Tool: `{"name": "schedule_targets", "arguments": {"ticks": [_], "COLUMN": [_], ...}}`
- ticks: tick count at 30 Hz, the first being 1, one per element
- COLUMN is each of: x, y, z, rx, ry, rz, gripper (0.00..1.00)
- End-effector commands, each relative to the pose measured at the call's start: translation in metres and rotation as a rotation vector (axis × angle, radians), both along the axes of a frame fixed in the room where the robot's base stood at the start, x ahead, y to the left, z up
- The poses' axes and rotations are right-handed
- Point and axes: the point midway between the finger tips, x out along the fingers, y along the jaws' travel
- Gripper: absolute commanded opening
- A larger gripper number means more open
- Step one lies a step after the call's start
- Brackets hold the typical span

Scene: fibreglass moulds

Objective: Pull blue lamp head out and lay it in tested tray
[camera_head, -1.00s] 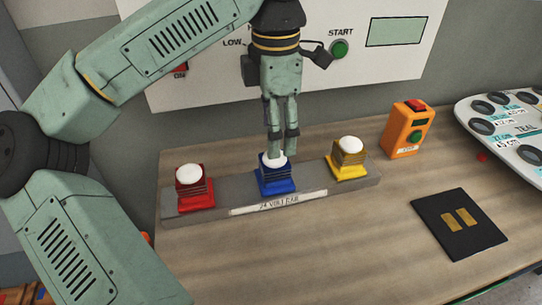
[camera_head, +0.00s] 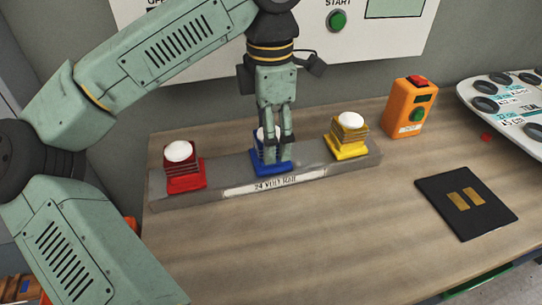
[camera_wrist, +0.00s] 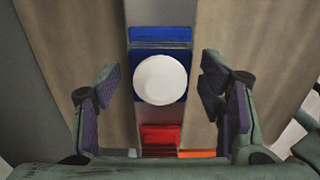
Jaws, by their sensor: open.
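The blue lamp head (camera_head: 258,158) stands upright in the middle of the grey 24 volt rail (camera_head: 222,180), with a white dome on top. My gripper (camera_head: 277,143) points down at it, its fingers in front of and partly hiding the blue lamp head. In the wrist view the white dome (camera_wrist: 160,80) and blue base (camera_wrist: 158,35) lie between the open fingers (camera_wrist: 165,100), with a gap on each side. No tray labelled tested can be made out.
A red lamp head (camera_head: 183,168) and a yellow lamp head (camera_head: 350,138) flank the blue one on the rail. An orange box (camera_head: 410,106) stands behind right. The front table is clear.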

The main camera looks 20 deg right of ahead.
Motion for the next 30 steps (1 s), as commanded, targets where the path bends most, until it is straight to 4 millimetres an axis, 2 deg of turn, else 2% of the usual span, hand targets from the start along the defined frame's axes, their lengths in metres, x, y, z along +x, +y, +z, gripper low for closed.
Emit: {"name": "schedule_targets", "arguments": {"ticks": [1,6,30], "x": [0.0,0.0,0.0], "y": [0.0,0.0,0.0], "z": [-0.012,-0.023,-0.022], "rx": [0.001,0.001,0.0], "ry": [0.0,0.0,0.0], "rz": [0.0,0.0,0.0], "gripper": [0.63,0.63,0.63]}}
